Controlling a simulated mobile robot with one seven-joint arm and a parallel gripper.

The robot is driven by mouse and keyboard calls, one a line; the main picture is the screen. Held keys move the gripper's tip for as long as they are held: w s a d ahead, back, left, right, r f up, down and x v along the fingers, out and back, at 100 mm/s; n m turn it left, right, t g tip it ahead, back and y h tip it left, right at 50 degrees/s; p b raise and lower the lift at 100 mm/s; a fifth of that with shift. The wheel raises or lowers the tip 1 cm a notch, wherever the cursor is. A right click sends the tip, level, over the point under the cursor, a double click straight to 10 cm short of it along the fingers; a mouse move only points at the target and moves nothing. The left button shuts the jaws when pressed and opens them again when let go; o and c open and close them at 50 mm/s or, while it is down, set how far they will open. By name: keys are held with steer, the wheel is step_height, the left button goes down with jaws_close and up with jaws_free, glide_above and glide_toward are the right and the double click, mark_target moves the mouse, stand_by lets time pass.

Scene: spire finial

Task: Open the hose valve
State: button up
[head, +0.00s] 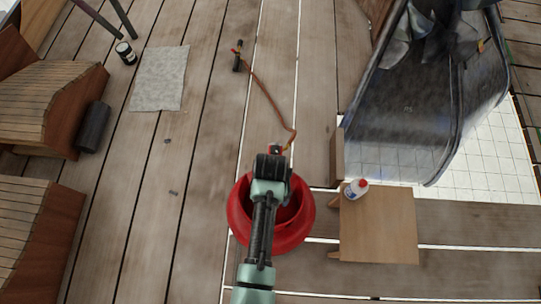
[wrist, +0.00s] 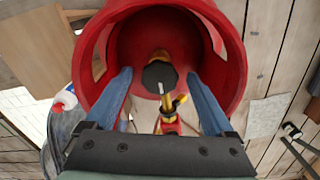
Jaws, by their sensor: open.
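The hose valve has a dark round knob (wrist: 160,74) on a brass-yellow body, seen inside the open red housing (wrist: 231,65) in the wrist view. A yellow and red fitting (wrist: 170,117) shows just below the knob. My gripper (wrist: 159,80) is open, its two blue fingers reaching into the housing mouth on either side of the knob. Whether they touch the knob I cannot tell. In the head view the red housing (head: 240,222) stands on the deck, with my arm over it hiding its middle and the fingers.
A brown hose (head: 267,96) runs from the housing's far side to a dark nozzle (head: 238,62). A small wooden table (head: 385,230) with a red-capped white bottle (head: 356,188) stands close right. A dark, glossy panelled structure (head: 405,105) is behind it.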

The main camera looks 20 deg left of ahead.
steer(key=shift+c, duration=0.3)
steer(key=c, duration=1.3)
steer(key=shift+r+n+p, duration=0.1)
steer(key=shift+n+p, duration=0.8)
steer(key=shift+n, duration=0.1)
steer(key=n+p, duration=0.2)
steer(key=n, duration=0.1)
steer(key=shift+d, duration=0.15)
steer(key=n+p, duration=0.1)
steer(key=n, duration=0.3)
steer(key=shift+w, duration=0.1)
steer(key=shift+n+p, duration=0.6)
steer(key=shift+n, duration=0.9)
steer(key=shift+w, duration=0.1)
